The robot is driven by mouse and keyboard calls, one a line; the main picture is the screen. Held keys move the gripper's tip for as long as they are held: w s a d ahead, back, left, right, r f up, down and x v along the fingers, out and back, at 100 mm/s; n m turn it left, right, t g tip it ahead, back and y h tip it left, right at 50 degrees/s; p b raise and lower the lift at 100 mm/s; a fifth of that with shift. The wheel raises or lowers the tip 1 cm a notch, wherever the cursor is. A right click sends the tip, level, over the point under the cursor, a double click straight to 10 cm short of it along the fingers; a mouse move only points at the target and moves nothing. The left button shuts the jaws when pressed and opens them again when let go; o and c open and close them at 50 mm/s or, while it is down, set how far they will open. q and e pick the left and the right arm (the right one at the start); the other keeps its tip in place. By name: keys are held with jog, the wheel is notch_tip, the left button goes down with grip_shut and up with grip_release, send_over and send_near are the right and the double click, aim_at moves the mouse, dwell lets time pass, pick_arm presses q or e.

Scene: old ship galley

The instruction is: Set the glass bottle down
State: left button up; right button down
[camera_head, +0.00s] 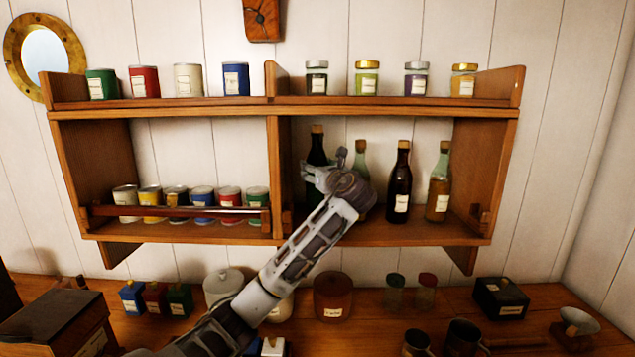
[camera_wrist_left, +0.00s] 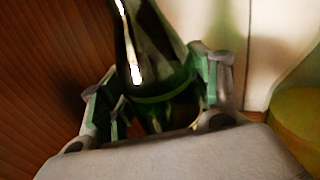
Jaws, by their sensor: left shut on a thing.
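The glass bottle (camera_head: 317,147) is dark green with a tan cork, upright in the right-hand lower compartment of the wall shelf (camera_head: 380,239). My left gripper (camera_head: 332,172) reaches into this compartment and is shut on the bottle. In the left wrist view the fingers (camera_wrist_left: 160,95) stand on either side of the dark green glass (camera_wrist_left: 150,45). My gripper and arm hide the bottle's lower part in the head view, so I cannot tell whether its base touches the shelf board. My right gripper is not in view.
A pale green bottle (camera_head: 361,150) stands close right of the gripper, partly hidden. A dark brown bottle (camera_head: 402,175) and an amber bottle (camera_head: 439,190) stand farther right. The compartment's divider (camera_head: 275,165) is close on the left. Jars (camera_head: 367,82) line the board above.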

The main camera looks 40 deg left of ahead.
pick_arm(q)
jog(key=shift+f+p, duration=0.4)
jog(key=shift+f, duration=1)
jog(key=shift+w+a+f, duration=0.1)
jog(key=shift+f, duration=0.4)
jog(key=o, duration=1.6)
jog(key=shift+f, duration=0.1)
